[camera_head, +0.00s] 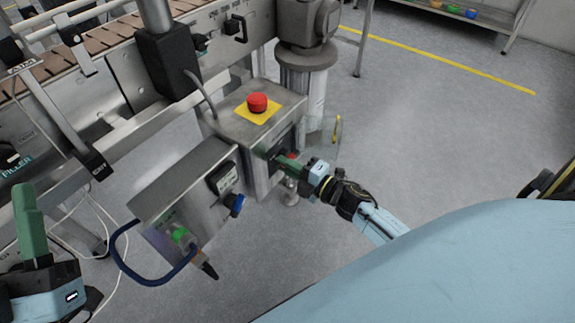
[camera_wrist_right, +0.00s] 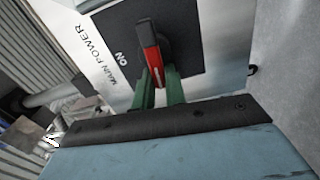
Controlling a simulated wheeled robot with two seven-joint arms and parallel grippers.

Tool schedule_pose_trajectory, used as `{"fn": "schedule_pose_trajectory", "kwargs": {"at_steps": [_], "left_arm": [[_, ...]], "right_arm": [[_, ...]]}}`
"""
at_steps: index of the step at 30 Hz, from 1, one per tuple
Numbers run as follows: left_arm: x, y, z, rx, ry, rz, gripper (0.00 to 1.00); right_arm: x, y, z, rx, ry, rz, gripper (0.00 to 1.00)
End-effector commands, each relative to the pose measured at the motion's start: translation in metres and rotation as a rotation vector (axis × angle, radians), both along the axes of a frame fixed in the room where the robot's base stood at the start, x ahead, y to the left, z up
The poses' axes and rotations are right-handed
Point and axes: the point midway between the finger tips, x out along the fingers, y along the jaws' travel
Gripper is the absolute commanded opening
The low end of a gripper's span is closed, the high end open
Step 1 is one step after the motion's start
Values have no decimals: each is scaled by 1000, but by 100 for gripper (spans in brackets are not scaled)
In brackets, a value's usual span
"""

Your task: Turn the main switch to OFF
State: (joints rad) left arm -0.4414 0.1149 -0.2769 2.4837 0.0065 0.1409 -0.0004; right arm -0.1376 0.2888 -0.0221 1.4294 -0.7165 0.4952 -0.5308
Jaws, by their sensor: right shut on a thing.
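The main switch is a red and black handle (camera_wrist_right: 150,52) on a dark plate (camera_wrist_right: 184,42) in the right wrist view. My right gripper (camera_wrist_right: 159,88) is shut on the handle, one green finger on each side. In the head view my right gripper (camera_head: 281,163) reaches the side of the steel control box (camera_head: 228,124) and hides most of the switch. My left gripper (camera_head: 30,222) is at the lower left, away from the switch; its opening is unclear.
A red emergency button (camera_head: 257,103) on a yellow plate tops the control box. A lower panel (camera_head: 185,190) carries a blue knob (camera_head: 235,205), a green button (camera_head: 180,234) and a blue cable loop (camera_head: 135,278). A clear flap (camera_head: 331,138) is beside my right gripper. Floor to the right is open.

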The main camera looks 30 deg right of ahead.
Motion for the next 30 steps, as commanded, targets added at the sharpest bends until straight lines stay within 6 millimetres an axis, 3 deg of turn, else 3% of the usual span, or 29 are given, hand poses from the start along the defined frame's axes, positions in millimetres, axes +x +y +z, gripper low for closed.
{"fn": "schedule_pose_trajectory", "kwargs": {"at_steps": [23, 24, 28, 30], "left_arm": [[-4, 1, 4, -16, -54, 0, 36], [-4, 1, 4, -16, -54, 0, 36], [-4, 1, 4, -16, -54, 0, 36], [-4, 1, 4, -16, -54, 0, 36]], "right_arm": [[0, -6, -5, -102, -33, -13, 0], [0, -6, -5, -102, -33, -13, 15], [0, -6, -4, -101, -33, -12, 32], [0, -5, -4, -100, -35, -11, 35]]}}
